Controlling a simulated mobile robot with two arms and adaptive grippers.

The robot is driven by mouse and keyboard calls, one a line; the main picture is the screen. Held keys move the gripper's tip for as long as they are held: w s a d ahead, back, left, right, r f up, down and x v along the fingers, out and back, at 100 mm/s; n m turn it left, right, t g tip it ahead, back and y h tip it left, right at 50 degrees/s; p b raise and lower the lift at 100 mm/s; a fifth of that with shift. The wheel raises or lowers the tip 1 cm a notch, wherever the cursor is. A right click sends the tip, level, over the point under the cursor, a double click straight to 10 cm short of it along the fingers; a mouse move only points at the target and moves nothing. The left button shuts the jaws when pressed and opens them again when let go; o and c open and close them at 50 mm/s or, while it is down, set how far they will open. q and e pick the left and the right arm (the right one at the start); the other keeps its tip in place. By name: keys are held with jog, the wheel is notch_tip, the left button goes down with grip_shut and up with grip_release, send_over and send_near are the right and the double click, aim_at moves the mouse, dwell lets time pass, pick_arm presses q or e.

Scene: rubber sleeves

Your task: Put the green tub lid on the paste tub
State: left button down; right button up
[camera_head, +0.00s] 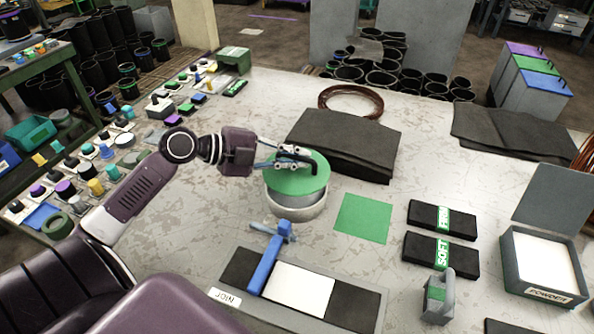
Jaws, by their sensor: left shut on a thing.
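The green tub lid (304,183) is a flat round disc. My left gripper (296,157) is shut on it at its upper middle, with the arm coming in from the left. The lid is over the paste tub (297,212), a pale round tub on the table. It covers the back of the tub's opening, and a grey inside shows along the front, between lid and rim. The lid looks raised above the rim, but I cannot tell the exact gap. My right gripper is not in view.
A green square (363,218) lies right of the tub. Dark sheets (347,143) lie behind. Two dark blocks (440,254), a grey weight-like piece (438,300) and a POWDER box (545,290) are at right.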

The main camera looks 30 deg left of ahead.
aim_at(284, 172)
pick_arm(q)
jog(key=shift+f, duration=0.35)
notch_tip(284, 172, down, 4)
jog(key=shift+f, duration=0.1)
jog(key=c, duration=2)
grip_release()
jog(key=shift+c, duration=0.2)
jog(key=shift+s+a, duration=0.3)
jog(key=shift+s, duration=0.1)
jog(key=b+v, duration=0.1)
jog(key=v, duration=1)
jog(key=shift+r+b, duration=0.25)
jog(key=shift+b, duration=0.15)
